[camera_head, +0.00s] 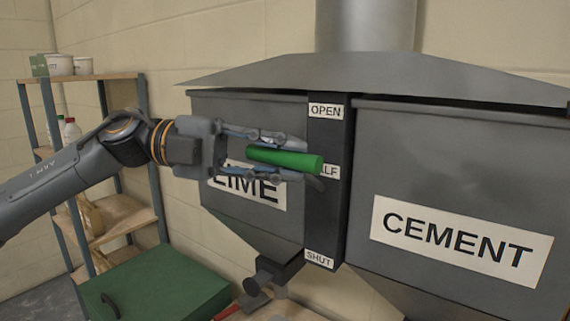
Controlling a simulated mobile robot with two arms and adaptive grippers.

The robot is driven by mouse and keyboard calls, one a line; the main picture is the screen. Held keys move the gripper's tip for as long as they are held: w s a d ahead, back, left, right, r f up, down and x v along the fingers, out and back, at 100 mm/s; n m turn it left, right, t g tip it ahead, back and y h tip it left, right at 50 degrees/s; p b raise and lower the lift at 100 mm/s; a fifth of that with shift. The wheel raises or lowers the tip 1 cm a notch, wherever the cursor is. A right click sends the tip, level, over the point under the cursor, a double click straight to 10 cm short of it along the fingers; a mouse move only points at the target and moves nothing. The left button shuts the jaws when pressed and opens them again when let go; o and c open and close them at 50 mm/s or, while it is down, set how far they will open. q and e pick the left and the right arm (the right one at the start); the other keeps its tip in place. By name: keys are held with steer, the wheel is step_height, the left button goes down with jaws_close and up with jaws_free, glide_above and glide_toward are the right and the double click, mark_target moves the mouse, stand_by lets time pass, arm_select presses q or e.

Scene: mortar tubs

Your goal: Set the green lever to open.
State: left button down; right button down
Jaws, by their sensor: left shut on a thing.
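The green lever (300,160) is a thick green bar that sticks out in front of the dark label strip (325,218) between the two bins. The strip reads OPEN (326,111) at the top, a partly covered label ending in "ALF" (329,172) in the middle, and SHUT (319,258) at the bottom. The lever's end is level with the middle label. My left gripper (283,160) comes in from the left and is shut on the lever, one finger above it and one below. My right gripper is not in view.
The LIME bin (225,115) is behind my left gripper; the CEMENT bin (450,160) is at right. A sloped grey hood (380,75) overhangs both. A green lid or box (160,285) is below left. A shelf (125,215) with tubs and bottles stands at left.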

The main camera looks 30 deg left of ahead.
arm_select(q)
steer(key=shift+w+r, duration=0.3)
steer(key=shift+r, duration=0.35)
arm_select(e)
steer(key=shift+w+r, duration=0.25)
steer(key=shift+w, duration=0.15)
arm_select(q)
steer(key=shift+a+r, duration=0.1)
steer(key=shift+r, duration=0.05)
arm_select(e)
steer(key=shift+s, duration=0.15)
arm_select(q)
steer(key=c, duration=1.4)
jaws_free()
steer(key=shift+w, duration=0.1)
steer(key=shift+o, duration=1)
steer(key=shift+w+f, duration=0.15)
steer(key=shift+f, duration=0.05)
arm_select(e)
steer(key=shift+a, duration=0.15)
